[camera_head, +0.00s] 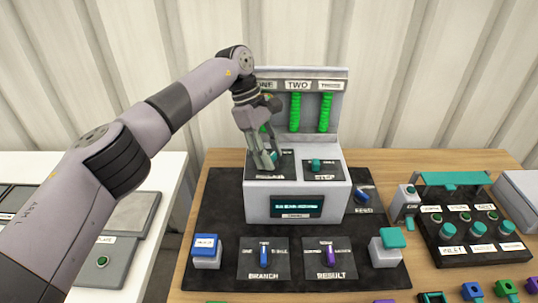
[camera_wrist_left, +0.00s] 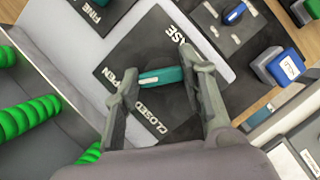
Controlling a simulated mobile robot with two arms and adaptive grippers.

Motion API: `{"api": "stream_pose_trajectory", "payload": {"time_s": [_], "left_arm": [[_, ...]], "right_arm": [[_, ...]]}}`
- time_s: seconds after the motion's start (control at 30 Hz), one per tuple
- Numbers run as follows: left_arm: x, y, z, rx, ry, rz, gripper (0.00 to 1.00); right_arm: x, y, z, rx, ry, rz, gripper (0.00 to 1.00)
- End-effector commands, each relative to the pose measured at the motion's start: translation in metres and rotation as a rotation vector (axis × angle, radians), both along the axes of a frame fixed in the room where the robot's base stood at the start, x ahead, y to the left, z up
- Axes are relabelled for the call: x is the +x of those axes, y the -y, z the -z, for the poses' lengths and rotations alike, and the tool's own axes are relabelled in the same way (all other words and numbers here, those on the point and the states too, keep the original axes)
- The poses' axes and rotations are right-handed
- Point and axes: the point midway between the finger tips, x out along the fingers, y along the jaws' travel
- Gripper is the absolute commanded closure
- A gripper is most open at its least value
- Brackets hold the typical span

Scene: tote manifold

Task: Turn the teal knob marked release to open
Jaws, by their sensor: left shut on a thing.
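The teal release knob (camera_wrist_left: 165,76) sits on a black plate (camera_wrist_left: 188,124) marked OPEN and CLOSED; a third word there shows only its end, "ASE". The knob's white mark is at its left end, close to OPEN. My left gripper (camera_wrist_left: 159,74) is shut on the knob, one finger at each end. The left finger partly covers OPEN. In the head view my left gripper (camera_head: 266,162) reaches down onto the grey console's top left plate and hides most of the knob. My right gripper is not in view.
A second teal knob (camera_head: 316,164), marked STEP, stands just right of my gripper. Green ribbed columns (camera_head: 296,112) rise behind. A blue SEED knob (camera_head: 362,196), BRANCH knob (camera_head: 264,253) and purple RESULT knob (camera_head: 329,254) surround the console. The space above the console's front is clear.

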Motion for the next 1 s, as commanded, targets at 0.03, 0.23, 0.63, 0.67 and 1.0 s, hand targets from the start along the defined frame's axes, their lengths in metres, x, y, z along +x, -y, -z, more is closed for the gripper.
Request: {"api": "stream_pose_trajectory", "payload": {"time_s": [0.03, 0.23, 0.63, 0.67, 1.0], "left_arm": [[0.0009, 0.0, -0.0009, 0.001, 0.002, 0.017, 0.9], [0.0015, -0.0004, -0.0013, 0.0, 0.005, 0.067, 0.9], [0.0014, -0.0002, -0.0016, 0.0, 0.006, 0.085, 0.9], [0.0014, -0.0002, -0.0016, 0.0, 0.006, 0.085, 0.9], [0.001, -0.0002, -0.0008, 0.0, 0.004, 0.083, 0.44]], "right_arm": [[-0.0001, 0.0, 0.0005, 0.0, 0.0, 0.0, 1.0], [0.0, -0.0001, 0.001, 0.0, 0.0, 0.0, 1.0], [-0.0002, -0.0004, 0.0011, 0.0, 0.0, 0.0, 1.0], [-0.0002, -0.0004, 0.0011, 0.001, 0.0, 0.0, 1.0], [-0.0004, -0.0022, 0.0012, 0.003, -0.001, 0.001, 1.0]]}}
